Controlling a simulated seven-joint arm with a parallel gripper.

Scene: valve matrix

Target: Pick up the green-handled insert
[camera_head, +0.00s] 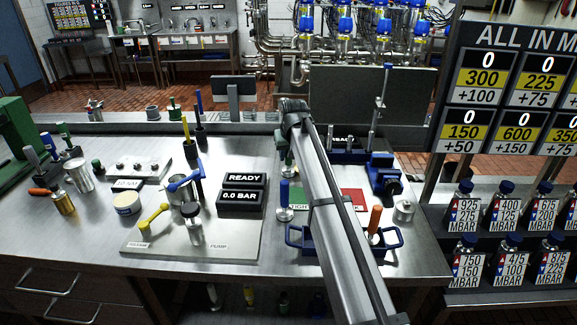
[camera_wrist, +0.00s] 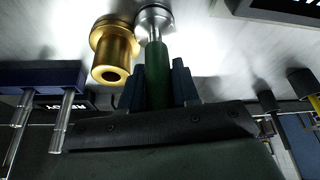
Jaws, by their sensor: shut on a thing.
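In the wrist view, the green-handled insert (camera_wrist: 157,73) has a green grip and a round silvery metal end that points to the top of the picture. My gripper (camera_wrist: 157,82) is shut on the green handle, with one dark blue finger on each side. I cannot tell whether the metal end touches the steel surface or hangs just above it. A brass-coloured hollow fitting (camera_wrist: 114,48) stands close beside the metal end, on the left. In the head view my arm hides most of the insert and the gripper.
In the head view, a blue-handled piece (camera_head: 285,200) stands left of my arm by a green and red mat (camera_head: 352,199). A blue tray (camera_head: 297,240) lies partly under my arm. The blue vise (camera_head: 385,175) is at right. The panel with yellow and blue valves (camera_head: 200,243) is at left.

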